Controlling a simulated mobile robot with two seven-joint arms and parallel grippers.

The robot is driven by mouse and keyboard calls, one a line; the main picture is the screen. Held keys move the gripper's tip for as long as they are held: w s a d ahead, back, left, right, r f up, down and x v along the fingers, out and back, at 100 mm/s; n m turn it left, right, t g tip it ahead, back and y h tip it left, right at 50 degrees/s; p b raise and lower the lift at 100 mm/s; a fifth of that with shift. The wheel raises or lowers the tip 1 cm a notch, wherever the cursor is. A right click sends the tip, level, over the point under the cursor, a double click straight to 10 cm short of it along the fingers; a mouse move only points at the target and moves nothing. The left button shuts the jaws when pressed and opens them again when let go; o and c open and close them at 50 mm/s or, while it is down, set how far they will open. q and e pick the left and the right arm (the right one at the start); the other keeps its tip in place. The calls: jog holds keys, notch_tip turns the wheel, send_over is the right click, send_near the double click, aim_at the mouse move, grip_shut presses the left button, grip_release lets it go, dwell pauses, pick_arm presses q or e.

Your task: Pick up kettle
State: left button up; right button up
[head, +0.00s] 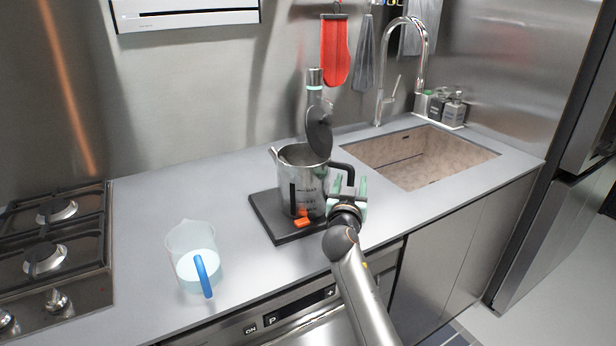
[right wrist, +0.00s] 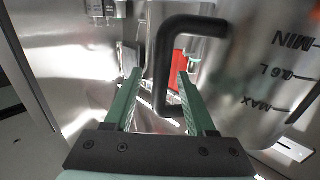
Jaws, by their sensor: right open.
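The kettle (head: 312,190) is a shiny metal vessel with volume marks and a black handle (head: 345,168). It stands upright on a dark square board (head: 266,212) on the counter. A dark round disc (head: 319,132), possibly its raised lid, shows just above its mouth. My right gripper (head: 349,184) is open at the kettle's right side. In the right wrist view its green fingers (right wrist: 159,76) stand on either side of the upright bar of the handle (right wrist: 161,62), with gaps visible. The kettle body (right wrist: 240,75) fills the right of that view. My left gripper is not in view.
A clear jug (head: 190,250) with a blue handle stands on the counter left of the board. A gas hob (head: 80,240) is at far left. A sink (head: 415,158) with a tall tap (head: 424,55) lies right. A red mitt (head: 335,50) hangs behind.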

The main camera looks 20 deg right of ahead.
jog(key=shift+c, duration=0.6)
grip_shut()
dwell(0.8)
jog(key=shift+r, duration=0.25)
